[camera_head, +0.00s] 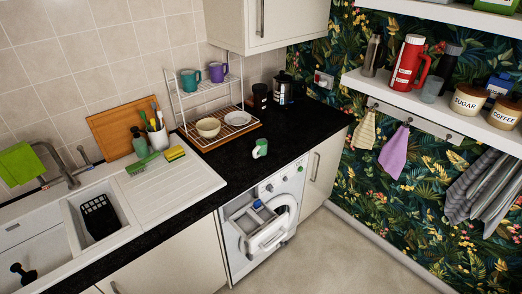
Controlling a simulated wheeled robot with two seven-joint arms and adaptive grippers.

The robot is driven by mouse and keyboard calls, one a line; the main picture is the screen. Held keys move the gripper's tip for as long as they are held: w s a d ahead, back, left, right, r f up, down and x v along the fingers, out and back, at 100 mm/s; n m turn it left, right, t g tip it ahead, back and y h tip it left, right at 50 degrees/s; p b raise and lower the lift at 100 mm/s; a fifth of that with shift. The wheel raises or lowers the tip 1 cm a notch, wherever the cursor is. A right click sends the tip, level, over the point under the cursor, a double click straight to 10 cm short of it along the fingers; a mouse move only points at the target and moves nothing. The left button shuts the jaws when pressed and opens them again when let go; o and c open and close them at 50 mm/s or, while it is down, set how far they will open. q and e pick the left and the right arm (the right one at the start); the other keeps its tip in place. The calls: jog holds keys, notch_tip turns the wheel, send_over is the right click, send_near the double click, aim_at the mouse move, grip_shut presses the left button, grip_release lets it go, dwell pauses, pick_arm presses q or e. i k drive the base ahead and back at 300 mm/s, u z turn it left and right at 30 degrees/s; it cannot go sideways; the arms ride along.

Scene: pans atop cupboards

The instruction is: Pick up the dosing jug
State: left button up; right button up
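No object shows clearly as a dosing jug. A small white and green cup-like vessel (260,148) stands on the black worktop, right of the dish rack; it may be the jug, but it is too small to tell. A white tray-like container (266,236) with blue items in it is at the front of the washing machine (270,190). Neither of my grippers is in view, so their state is hidden.
The dish rack (209,88) holds mugs, a bowl and a plate. The sink (75,225) and its drainer are at left. A wall shelf (440,105) with a red flask (408,62) and canisters is at right. The floor (320,260) in front is clear.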

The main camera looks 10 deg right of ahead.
aim_at(261, 149)
jog(key=z, duration=0.6)
jog(key=i, duration=1.35)
jog(key=u, duration=0.85)
